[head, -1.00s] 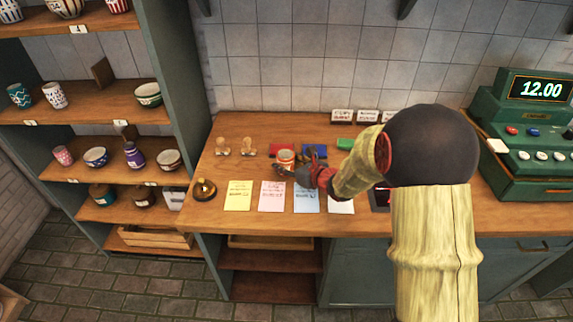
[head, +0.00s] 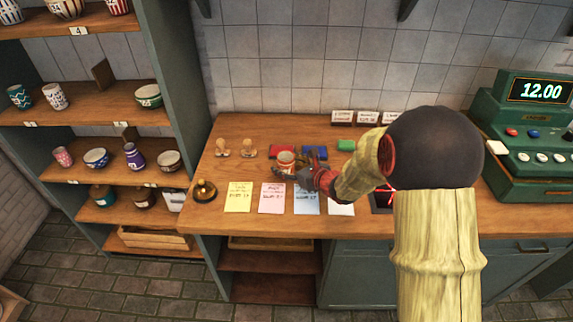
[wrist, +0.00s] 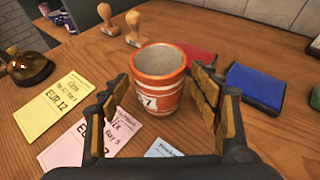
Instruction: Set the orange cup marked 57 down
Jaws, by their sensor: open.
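The orange cup marked 57 (wrist: 158,82) stands upright on the wooden counter in the wrist view, with pale bands and a pale grey inside. It also shows in the head view (head: 285,160), small and partly crowded by my gripper. My gripper (wrist: 155,90) is open, one finger on each side of the near part of the cup. A gap shows between the cup and the left finger; whether the right finger touches it I cannot tell. In the head view my gripper (head: 290,175) is low over the counter.
Yellow (head: 238,196), pink (head: 272,198) and blue (head: 306,200) notes lie in front of the cup. Red (wrist: 197,60) and blue (wrist: 254,86) pads lie behind and right. Two wooden stamps (head: 235,148) stand behind left. A bell (head: 204,191) sits at left; the cash register (head: 535,125) at right.

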